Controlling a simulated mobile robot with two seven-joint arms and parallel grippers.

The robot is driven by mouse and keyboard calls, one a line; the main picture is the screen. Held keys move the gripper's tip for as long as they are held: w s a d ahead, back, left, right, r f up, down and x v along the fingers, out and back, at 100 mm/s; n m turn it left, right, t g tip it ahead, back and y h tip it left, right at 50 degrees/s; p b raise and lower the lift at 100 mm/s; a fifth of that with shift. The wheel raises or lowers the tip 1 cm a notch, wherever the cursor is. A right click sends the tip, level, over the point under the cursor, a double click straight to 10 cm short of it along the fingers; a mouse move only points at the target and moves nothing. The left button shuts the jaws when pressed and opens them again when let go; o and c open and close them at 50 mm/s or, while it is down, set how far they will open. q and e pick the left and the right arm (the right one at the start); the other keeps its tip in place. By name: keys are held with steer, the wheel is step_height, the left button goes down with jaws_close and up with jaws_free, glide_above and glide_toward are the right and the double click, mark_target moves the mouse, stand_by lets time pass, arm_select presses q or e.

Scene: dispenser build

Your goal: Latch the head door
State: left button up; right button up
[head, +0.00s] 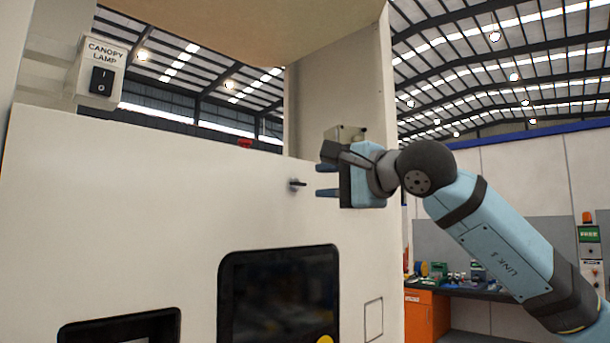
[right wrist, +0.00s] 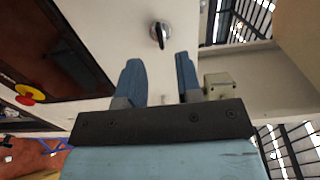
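The head door is the pale cream front panel (head: 130,190) of the dispenser, and it looks closed. A small dark latch knob (head: 298,185) sticks out of it near its right side. It also shows in the right wrist view (right wrist: 160,34), just beyond the fingertips. My right gripper (head: 318,181) is to the right of the knob, fingers pointing at it, open and empty. In the right wrist view its two blue fingers (right wrist: 160,70) are apart, with the knob ahead between them and not touched. My left gripper is not in view.
A canopy lamp switch box (head: 101,72) is at upper left. A workbench (head: 460,290) stands behind at right.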

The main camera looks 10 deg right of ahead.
mark_target(301, 184)
steer(key=shift+p+x, duration=0.65)
steer(key=shift+x, duration=2.05)
jaws_close()
